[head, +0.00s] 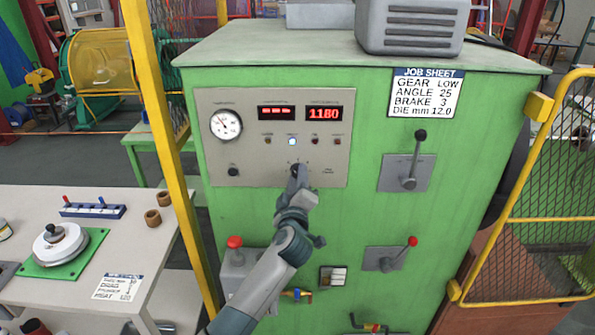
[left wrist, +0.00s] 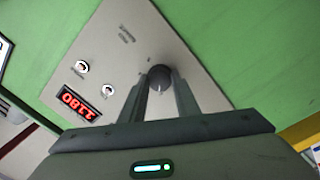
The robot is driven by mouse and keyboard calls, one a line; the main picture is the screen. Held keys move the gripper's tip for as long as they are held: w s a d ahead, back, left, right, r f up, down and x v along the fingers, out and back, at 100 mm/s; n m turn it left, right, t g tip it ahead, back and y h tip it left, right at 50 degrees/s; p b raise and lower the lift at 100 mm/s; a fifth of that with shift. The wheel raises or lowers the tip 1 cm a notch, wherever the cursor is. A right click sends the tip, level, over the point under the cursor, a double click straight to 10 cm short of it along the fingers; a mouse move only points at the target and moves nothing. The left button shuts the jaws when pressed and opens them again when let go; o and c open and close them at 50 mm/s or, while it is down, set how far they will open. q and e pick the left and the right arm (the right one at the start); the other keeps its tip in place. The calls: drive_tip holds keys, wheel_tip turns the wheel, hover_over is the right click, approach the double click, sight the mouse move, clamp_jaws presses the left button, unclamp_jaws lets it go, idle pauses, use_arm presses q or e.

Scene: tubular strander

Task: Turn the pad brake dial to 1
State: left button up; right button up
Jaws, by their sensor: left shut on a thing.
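A dark round knob (left wrist: 160,74) sits on the grey control panel (head: 250,178) of the green machine. It is the dial at the panel's lower middle; its label and scale are too small to read. My left gripper (head: 298,172) reaches up to this knob and hides most of it in the head view. In the left wrist view its two fingers (left wrist: 159,92) stand on either side of the knob, shut on it. Which mark the knob points at cannot be told. My right gripper is not in view.
The panel also has a round gauge (head: 226,124), a red display (head: 324,114) reading 1180, and another small knob (head: 233,171). A job sheet (head: 425,93) lists BRAKE 3. Levers (head: 410,180) stick out at right. A yellow post (head: 160,120) stands left of the machine.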

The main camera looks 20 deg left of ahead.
use_arm(q)
drive_tip(key=n+y+p, duration=0.1)
drive_tip(key=n+p, duration=0.1)
drive_tip(key=n, duration=0.9)
drive_tip(key=shift+n, duration=0.4)
drive_tip(key=o, duration=1)
drive_tip(key=shift+o, duration=0.2)
